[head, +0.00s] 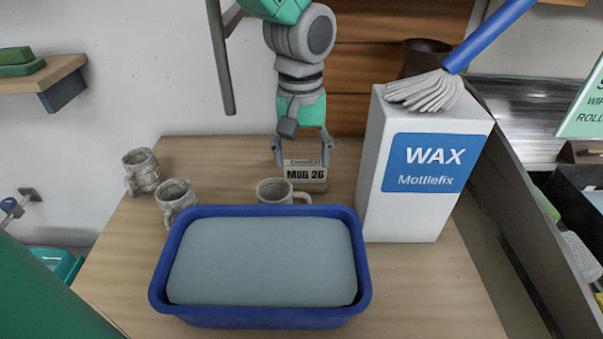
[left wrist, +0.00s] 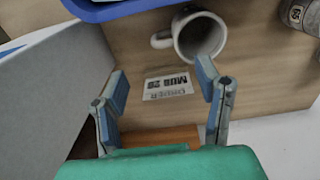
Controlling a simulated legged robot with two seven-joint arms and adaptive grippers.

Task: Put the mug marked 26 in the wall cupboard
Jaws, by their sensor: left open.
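My left gripper (head: 302,160) points down over the back of the table, open and empty. Two mottled mugs (head: 141,171) (head: 176,200) stand at the left. I cannot identify the wall cupboard with certainty.
The blue tub (head: 262,317) with a grey filling takes up the table's front middle. A tall white WAX box (head: 405,215) with a brush on top stands right of the gripper. Wooden panelling (head: 365,60) rises behind; a shelf (head: 50,75) is at the left wall.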

